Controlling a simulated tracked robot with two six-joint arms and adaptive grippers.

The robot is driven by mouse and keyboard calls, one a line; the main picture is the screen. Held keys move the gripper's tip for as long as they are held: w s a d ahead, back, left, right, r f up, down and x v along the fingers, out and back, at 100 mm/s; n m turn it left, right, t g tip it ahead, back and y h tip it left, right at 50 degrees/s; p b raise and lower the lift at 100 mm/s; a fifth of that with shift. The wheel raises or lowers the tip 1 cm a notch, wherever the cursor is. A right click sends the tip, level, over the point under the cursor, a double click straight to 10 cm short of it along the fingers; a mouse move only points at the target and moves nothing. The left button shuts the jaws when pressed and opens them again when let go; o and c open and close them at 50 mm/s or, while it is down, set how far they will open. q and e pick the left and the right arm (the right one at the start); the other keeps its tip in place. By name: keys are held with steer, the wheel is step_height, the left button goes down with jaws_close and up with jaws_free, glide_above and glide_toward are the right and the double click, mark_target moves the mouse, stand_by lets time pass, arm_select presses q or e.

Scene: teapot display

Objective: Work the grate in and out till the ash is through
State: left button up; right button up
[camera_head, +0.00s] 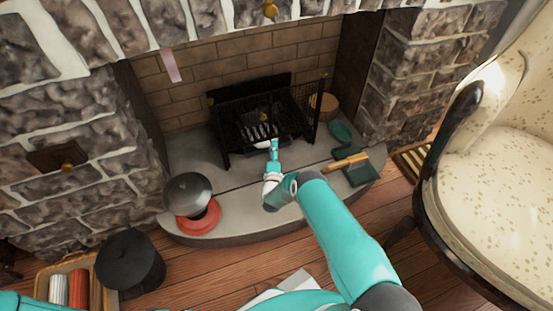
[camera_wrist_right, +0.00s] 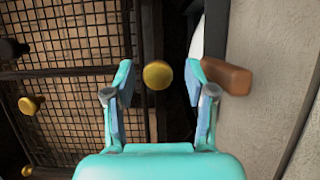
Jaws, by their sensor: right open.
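The black grate (camera_head: 262,112) sits in the fireplace opening, with mesh guard panels around it; its mesh (camera_wrist_right: 85,60) fills the left of the right wrist view. A brass knob (camera_wrist_right: 157,75) shows between the fingertips of my right gripper (camera_wrist_right: 160,70) in that view. The gripper is open, and I cannot tell whether either finger touches the knob. In the head view the right gripper (camera_head: 274,146) reaches in at the front of the grate, where pale slats (camera_head: 258,132) show. I cannot make out any ash. My left gripper is out of view.
A brown block (camera_wrist_right: 228,76) lies beside the right-hand finger. An armchair (camera_head: 510,140) stands right; a black pot (camera_head: 130,262) stands left.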

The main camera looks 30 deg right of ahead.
steer(key=v, duration=1.2)
steer(key=shift+d, duration=0.1)
